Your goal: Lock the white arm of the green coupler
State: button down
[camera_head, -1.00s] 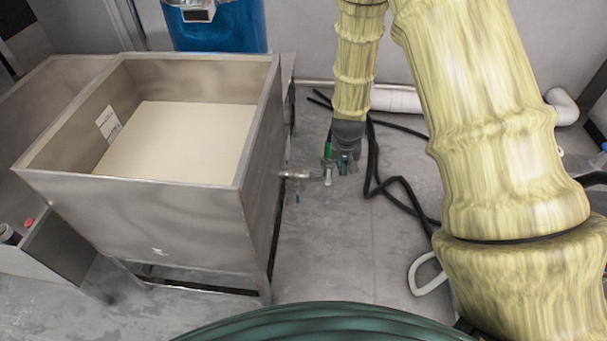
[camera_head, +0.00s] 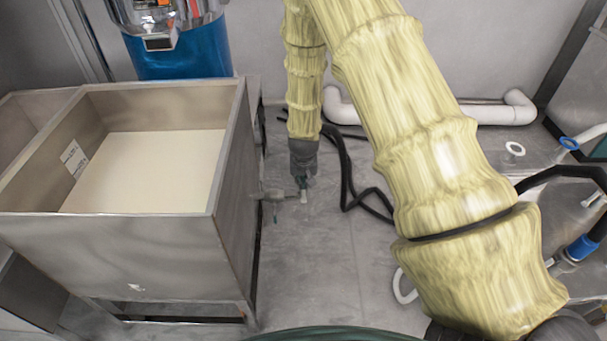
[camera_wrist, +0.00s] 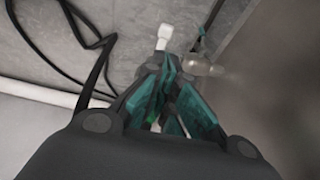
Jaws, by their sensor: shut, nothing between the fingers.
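In the head view my gripper (camera_head: 302,184) is low beside the steel tank, at the end of a metal outlet pipe (camera_head: 273,195). The wrist view shows my gripper's teal fingers (camera_wrist: 170,72) close together, with nothing seen held. A white arm-like piece (camera_wrist: 165,36) shows just beyond the fingertips; a small white bit (camera_head: 304,197) shows below my gripper in the head view. The outlet pipe also shows in the wrist view (camera_wrist: 205,68), right of the fingertips, with a small teal handle (camera_wrist: 201,36). The coupler's green body is mostly hidden; contact cannot be told.
The steel tank (camera_head: 150,255) stands close on the left. Black hoses (camera_head: 345,180) lie on the floor to the right of my gripper. A white pipe (camera_head: 490,112) runs along the back wall. Bare floor (camera_head: 310,270) lies in front.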

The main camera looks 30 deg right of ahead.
aim_at(304, 194)
jog(key=shift+s+x, duration=0.15)
jog(key=shift+x, duration=0.8)
jog(key=shift+s+x, duration=0.2)
jog(key=shift+x, duration=0.7)
jog(key=shift+s+x, duration=0.15)
jog(key=shift+x, duration=0.8)
jog(key=shift+a+f, duration=0.15)
jog(key=shift+a, duration=0.05)
